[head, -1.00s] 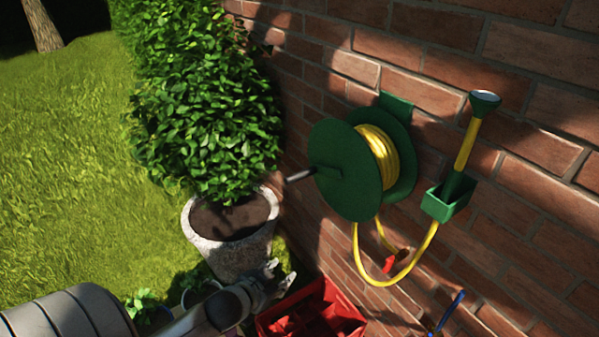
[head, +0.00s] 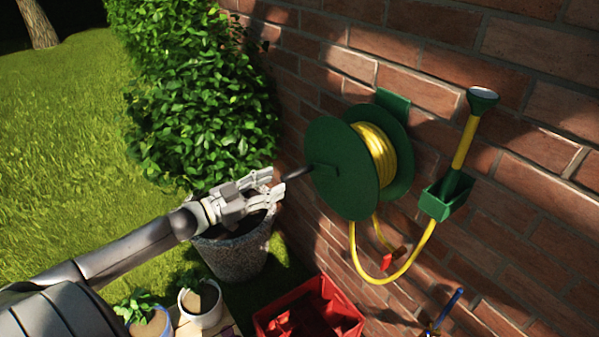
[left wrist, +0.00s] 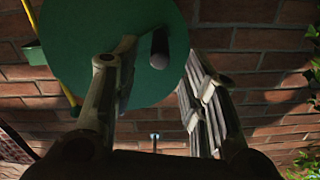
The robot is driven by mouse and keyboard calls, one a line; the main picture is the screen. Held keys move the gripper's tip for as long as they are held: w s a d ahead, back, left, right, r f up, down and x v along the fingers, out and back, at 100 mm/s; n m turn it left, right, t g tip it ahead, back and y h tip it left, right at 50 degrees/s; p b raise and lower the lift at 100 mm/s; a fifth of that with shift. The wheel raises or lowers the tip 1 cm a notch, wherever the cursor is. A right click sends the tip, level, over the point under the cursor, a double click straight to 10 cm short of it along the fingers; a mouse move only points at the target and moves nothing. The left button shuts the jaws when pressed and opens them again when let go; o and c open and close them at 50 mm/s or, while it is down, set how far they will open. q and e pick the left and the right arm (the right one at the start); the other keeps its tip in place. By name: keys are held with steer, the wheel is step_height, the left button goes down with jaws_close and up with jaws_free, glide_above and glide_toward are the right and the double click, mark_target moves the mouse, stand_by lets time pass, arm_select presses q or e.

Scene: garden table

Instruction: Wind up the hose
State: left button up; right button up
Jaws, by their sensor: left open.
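The green hose reel (head: 340,185) is mounted on the brick wall, with yellow hose (head: 378,152) wound on its drum. A loop of hose hangs below it and runs up to the nozzle (head: 466,140), which sits in a green holder (head: 446,197). The reel's dark crank handle (head: 297,173) sticks out toward my left gripper (head: 276,184). That gripper is open, its fingertips close to the handle's end. In the left wrist view the handle (left wrist: 159,48) shows between the open fingers, in front of the green disc (left wrist: 75,45). Whether they touch it I cannot tell. My right gripper is not in view.
A leafy bush in a stone pot (head: 232,252) stands behind my left gripper. A red crate (head: 308,312) is below the reel. Small potted plants (head: 201,303) stand at the lower left. The brick wall bounds the right side.

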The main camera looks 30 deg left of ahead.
mark_target(311, 167)
arm_select(q)
steer(key=shift+p+x, duration=0.4)
steer(key=shift+x, duration=4.35)
jaws_close()
